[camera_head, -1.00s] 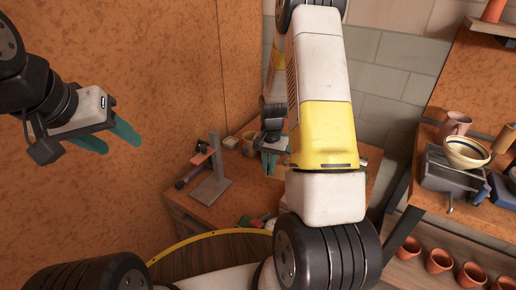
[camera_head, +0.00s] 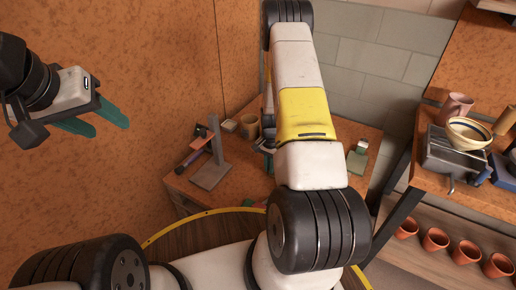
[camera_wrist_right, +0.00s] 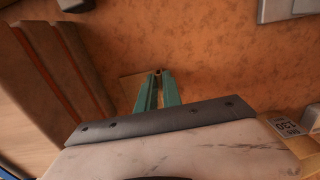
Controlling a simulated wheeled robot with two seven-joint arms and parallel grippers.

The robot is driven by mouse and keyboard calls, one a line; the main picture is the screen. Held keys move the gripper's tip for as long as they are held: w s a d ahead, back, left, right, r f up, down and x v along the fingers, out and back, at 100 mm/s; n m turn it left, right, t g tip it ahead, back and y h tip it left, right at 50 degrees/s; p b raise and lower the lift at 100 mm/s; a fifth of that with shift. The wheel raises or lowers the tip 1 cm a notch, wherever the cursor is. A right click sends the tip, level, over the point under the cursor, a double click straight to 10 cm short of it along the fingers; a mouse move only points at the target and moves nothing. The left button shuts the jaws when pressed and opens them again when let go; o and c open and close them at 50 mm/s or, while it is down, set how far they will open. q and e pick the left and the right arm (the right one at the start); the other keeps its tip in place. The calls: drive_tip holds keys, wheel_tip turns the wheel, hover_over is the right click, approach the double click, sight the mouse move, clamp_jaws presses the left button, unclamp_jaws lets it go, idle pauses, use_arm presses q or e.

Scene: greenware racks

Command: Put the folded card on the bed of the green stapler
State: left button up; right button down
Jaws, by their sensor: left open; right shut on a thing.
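My left gripper (camera_head: 110,124) is open and empty, high at the left in front of the orange wall. My right gripper (camera_head: 268,160) is over the low table in the corner and mostly hidden behind my arm. In the right wrist view, its teal fingers (camera_wrist_right: 158,88) are close together on a thin tan piece, apparently the folded card (camera_wrist_right: 131,89), part of which shows left of the fingers. A small green object with a pale top (camera_head: 358,157) stands on the table right of my arm; it may be the green stapler, but I cannot tell for sure.
A grey stand with an upright post (camera_head: 211,173) is on the table's left, with a dark and orange tool beside it. At right, a shelf holds a bowl (camera_head: 468,133), with several terracotta pots below.

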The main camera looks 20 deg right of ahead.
drive_tip(key=shift+f, duration=0.1)
drive_tip(key=c, duration=1.5)
unclamp_jaws()
